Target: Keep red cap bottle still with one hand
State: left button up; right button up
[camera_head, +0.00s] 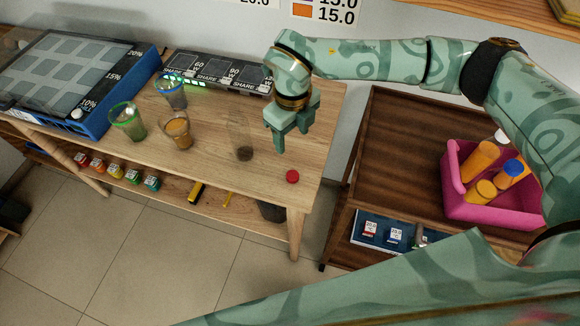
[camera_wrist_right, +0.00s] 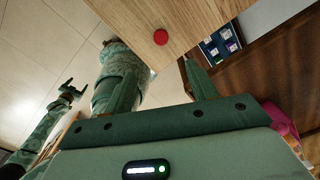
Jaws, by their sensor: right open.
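A red cap (camera_head: 292,177) lies flat near the front right of the wooden table (camera_head: 325,110). It also shows in the right wrist view (camera_wrist_right: 160,37), ahead of the fingers. A clear vessel with a dark bottom (camera_head: 244,153) stands to its left; whether it is the bottle is unclear. My right gripper (camera_head: 289,142) is open and empty, pointing down above the table, behind the cap and apart from it. In the right wrist view, its fingers (camera_wrist_right: 162,70) stand apart with nothing between them. My left gripper (camera_wrist_right: 70,93) shows small at the left of that view; its opening is unclear.
Several glasses (camera_head: 178,130) stand at the table's middle left, with a blue case (camera_head: 110,110) beyond. A dark display strip (camera_head: 215,73) lines the back. A pink crate (camera_head: 460,205) with orange bottles sits on the brown cabinet (camera_head: 400,150) at right.

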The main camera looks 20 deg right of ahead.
jog(key=b, duration=0.2)
send_over(293, 176)
jog(key=f, duration=1.1)
jog(key=shift+w+a+f, duration=0.1)
jog(key=shift+w+a, duration=0.1)
jog(key=shift+w, duration=0.15)
jog(key=shift+f, duration=0.1)
jog(key=f, duration=0.1)
jog(key=f+b, duration=0.1)
jog(key=f, duration=0.3)
jog(key=shift+s+d+f+b, duration=0.15)
jog(key=shift+s+d+b, duration=0.1)
jog(key=shift+b, duration=0.15)
jog(key=c, duration=1)
